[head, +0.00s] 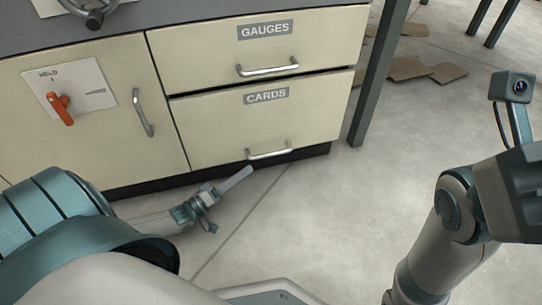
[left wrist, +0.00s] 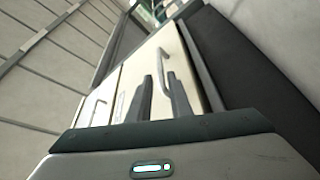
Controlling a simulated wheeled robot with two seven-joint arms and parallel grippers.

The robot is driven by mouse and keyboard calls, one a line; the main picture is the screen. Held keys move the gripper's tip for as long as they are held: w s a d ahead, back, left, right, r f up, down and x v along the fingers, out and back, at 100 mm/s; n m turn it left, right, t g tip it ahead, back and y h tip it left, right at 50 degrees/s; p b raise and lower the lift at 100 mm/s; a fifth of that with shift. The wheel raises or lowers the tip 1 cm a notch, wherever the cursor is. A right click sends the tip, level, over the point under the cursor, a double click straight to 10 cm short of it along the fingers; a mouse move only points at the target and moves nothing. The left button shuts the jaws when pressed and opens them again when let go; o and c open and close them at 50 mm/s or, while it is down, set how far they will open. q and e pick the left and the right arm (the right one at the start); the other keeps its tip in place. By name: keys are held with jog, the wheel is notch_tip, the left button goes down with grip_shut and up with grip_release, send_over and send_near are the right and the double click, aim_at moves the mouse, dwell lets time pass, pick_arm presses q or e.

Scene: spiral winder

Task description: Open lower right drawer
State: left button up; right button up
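The lower right drawer (head: 250,128), cream and labelled CARDS, is shut. Its silver bar handle (head: 270,154) sits low on its face, and a handle also shows at left in the left wrist view (left wrist: 97,107). My left gripper (head: 244,173) is low in front of the cabinet, to the left of and a little below that handle in the head view, apart from it.
The GAUGES drawer (head: 262,48) above is shut. A cabinet door (head: 95,105) with a red rotary switch (head: 60,107) and vertical handle (head: 143,113) is at left. A dark table leg (head: 377,75) stands right of the drawers. Cardboard pieces (head: 408,68) lie behind on the floor.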

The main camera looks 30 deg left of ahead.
aim_at(271, 153)
pick_arm(q)
jog(key=b+x, duration=0.3)
jog(key=x, duration=0.8)
jog(key=shift+b, duration=0.35)
grip_shut()
